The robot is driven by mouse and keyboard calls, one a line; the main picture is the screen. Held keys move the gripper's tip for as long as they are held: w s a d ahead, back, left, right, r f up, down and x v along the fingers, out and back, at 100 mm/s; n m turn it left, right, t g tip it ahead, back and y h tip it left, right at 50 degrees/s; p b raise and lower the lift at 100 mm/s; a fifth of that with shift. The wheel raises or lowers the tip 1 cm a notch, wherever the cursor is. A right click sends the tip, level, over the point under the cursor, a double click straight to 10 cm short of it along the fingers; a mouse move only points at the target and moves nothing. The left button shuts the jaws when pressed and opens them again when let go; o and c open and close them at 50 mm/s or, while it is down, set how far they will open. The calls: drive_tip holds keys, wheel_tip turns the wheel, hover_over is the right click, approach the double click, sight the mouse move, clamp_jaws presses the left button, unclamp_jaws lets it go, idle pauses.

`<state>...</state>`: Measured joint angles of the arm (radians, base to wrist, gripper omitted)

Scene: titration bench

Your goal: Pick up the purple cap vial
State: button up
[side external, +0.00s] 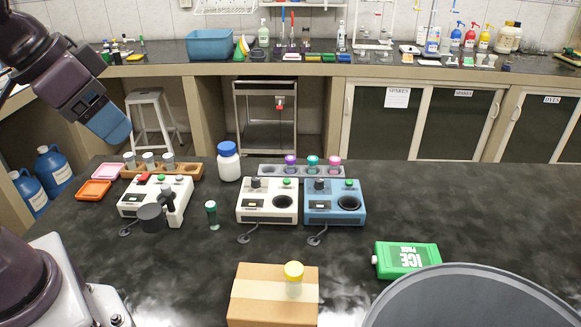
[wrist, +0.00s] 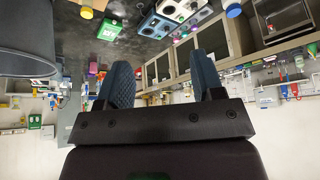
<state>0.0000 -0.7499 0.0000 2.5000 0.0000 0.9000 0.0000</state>
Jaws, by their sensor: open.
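The purple cap vial (side external: 290,161) stands in a grey rack (side external: 327,172) near the back of the dark bench in the side external view. A teal cap vial (side external: 312,162) and a pink cap vial (side external: 334,162) stand to its right in the same rack. The lower parts of the vials are hidden by the rack. My gripper (side external: 116,130) is raised at the upper left, well away from the rack. In the wrist view its two blue fingers (wrist: 162,78) are apart with nothing between them.
A white device (side external: 267,201) and a blue device (side external: 335,202) stand just in front of the rack. A white bottle with a blue cap (side external: 228,163) stands to its left. A cardboard box (side external: 250,295) bears a yellow-capped vial (side external: 293,279). The bench right of the rack is clear.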

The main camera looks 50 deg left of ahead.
drive_tip(key=n+t+h, duration=0.4)
drive_tip(key=n+h, duration=0.3)
drive_tip(key=n, duration=2)
approach(290, 158)
drive_tip(key=s+d, duration=0.2)
drive_tip(key=s, duration=0.1)
drive_tip(key=s+d, duration=0.1)
drive_tip(key=s, duration=0.2)
drive_tip(key=s+d+f, duration=0.1)
drive_tip(key=s+d, duration=0.1)
drive_tip(key=s, duration=0.1)
drive_tip(key=shift+s+d, duration=0.15)
drive_tip(key=shift+d, duration=0.2)
drive_tip(key=w+a+r+n+t+y, duration=0.1)
drive_tip(key=w+a+n+t+y, duration=0.2)
drive_tip(key=w+a+n, duration=0.15)
drive_tip(key=shift+n, duration=0.45)
drive_tip(key=x, duration=1.2)
drive_tip(key=shift+w+d, duration=0.1)
drive_tip(key=shift+w, duration=0.25)
